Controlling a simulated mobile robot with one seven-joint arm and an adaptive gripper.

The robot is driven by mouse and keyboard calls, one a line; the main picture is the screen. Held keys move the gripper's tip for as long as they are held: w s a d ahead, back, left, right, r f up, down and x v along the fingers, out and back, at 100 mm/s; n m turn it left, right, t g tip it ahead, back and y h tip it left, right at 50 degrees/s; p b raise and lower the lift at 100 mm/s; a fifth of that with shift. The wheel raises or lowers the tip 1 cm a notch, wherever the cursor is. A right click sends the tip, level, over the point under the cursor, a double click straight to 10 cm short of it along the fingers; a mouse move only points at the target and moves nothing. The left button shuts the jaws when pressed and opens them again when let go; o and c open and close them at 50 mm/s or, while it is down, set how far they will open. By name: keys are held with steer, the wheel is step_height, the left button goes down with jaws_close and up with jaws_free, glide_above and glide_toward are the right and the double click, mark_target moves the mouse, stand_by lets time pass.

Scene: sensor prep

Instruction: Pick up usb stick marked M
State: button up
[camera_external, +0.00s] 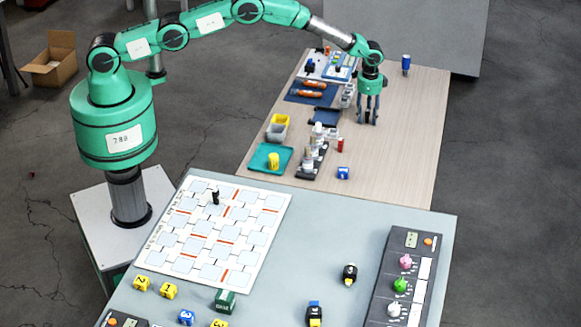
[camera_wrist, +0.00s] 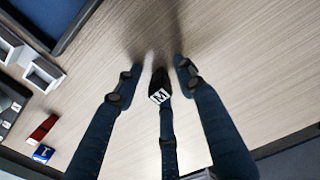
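A small dark usb stick (camera_wrist: 161,84) with a white label marked M shows in the middle of the wrist view, between the fingers of my gripper (camera_wrist: 157,68). My gripper is open, with a visible gap between the stick and the finger on each side. A third finger lies below the stick in the picture. In the external view my gripper (camera_external: 368,112) points down close over the right part of the wooden table (camera_external: 405,150).
A red item (camera_wrist: 43,128) and a blue block (camera_wrist: 43,153) lie at the left in the wrist view. In the external view, trays, a blue mat (camera_external: 300,98) and a green mat (camera_external: 262,165) fill the table's left side. The table's right side is mostly clear.

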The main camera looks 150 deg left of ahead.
mark_target(367, 110)
steer(key=c, duration=0.9)
steer(key=shift+r, duration=0.1)
steer(key=shift+r+p, duration=0.4)
steer(key=shift+r, duration=1.25)
steer(key=shift+d+r, duration=0.1)
steer(key=shift+d, duration=0.05)
steer(key=s+d, duration=0.2)
steer(key=d, duration=0.2)
steer(key=s+d+r+p, duration=0.1)
steer(key=s+d, duration=0.1)
steer(key=d, duration=0.3)
steer(key=s+d+p, duration=0.1)
steer(key=s+d, duration=0.1)
steer(key=d, duration=0.3)
steer(key=shift+s+d+r, duration=0.15)
steer(key=shift+s, duration=0.1)
